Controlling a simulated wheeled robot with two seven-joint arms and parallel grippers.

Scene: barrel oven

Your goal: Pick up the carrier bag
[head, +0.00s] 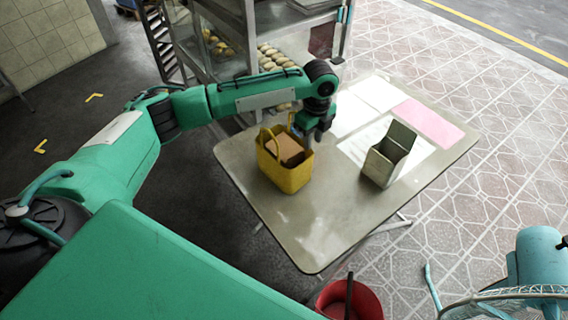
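The carrier bag (287,175) is yellow with loop handles and stands upright on the table, with a brown box-like item (286,149) inside it. My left arm reaches in from the left, and my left gripper (308,136) points down at the bag's far right rim, by a handle. The fingertips are partly hidden by the wrist and the bag, so I cannot tell whether they are open, shut or touching the handle. My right gripper does not show.
The table (300,235) has free room in front. A beige open holder (387,157), white sheets and a pink sheet (427,123) lie to the right. A glass cabinet with buns (272,57) stands behind. A red bucket (350,300) and a fan (510,295) are at the front.

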